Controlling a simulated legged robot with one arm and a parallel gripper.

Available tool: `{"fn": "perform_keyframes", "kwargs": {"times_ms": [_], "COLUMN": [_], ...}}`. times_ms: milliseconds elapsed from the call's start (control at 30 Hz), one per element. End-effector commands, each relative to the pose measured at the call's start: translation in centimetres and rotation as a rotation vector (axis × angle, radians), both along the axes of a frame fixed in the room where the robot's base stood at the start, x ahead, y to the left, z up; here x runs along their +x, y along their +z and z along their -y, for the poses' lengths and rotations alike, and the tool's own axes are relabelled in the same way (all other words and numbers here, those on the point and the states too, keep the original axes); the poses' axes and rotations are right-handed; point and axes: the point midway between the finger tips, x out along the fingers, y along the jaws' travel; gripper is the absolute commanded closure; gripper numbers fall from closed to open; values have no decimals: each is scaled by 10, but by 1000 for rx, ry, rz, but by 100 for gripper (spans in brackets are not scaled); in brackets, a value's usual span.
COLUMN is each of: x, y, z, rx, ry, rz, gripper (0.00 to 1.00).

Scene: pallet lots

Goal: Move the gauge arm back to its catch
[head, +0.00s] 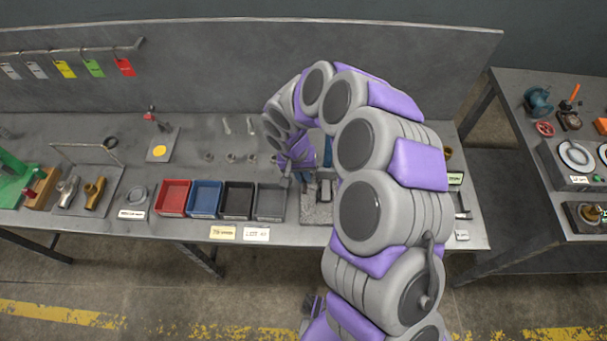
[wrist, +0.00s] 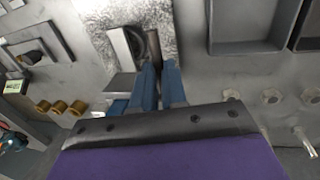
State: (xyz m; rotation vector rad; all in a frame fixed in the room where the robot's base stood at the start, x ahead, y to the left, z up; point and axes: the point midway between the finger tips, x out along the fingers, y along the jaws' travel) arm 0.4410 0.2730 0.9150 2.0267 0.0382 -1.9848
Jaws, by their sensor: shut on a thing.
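A speckled grey plate (head: 316,214) lies on the bench just right of the grey bin, and it also shows at the top of the wrist view (wrist: 172,28). A dark narrow bar (wrist: 154,46), which looks like the gauge arm, stands out over this plate next to a pale curved part (wrist: 122,45). My gripper (wrist: 160,75) has its two blue fingers close together at the near end of the bar, shut on it. In the head view my gripper (head: 297,180) is at the plate's back left. The catch cannot be made out, and my arm hides the plate's right side.
Red (head: 172,197), blue (head: 204,198), black (head: 237,200) and grey bins (head: 271,202) stand in a row left of the plate. Small bolts and nuts (wrist: 271,96) lie behind them. A back panel (head: 200,65) closes the bench's far side. A second table (head: 560,110) stands right.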

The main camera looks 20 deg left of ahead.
Motion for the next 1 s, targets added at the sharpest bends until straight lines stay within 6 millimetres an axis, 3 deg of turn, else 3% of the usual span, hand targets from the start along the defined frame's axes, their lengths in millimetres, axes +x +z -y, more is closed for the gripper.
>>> {"fn": "perform_keyframes", "kwargs": {"times_ms": [700,1000], "x": [2,2], "y": [124,150], "z": [-2,-1], "rx": [8,3], "ry": [0,2], "rz": [11,5], "gripper": [100,100]}}
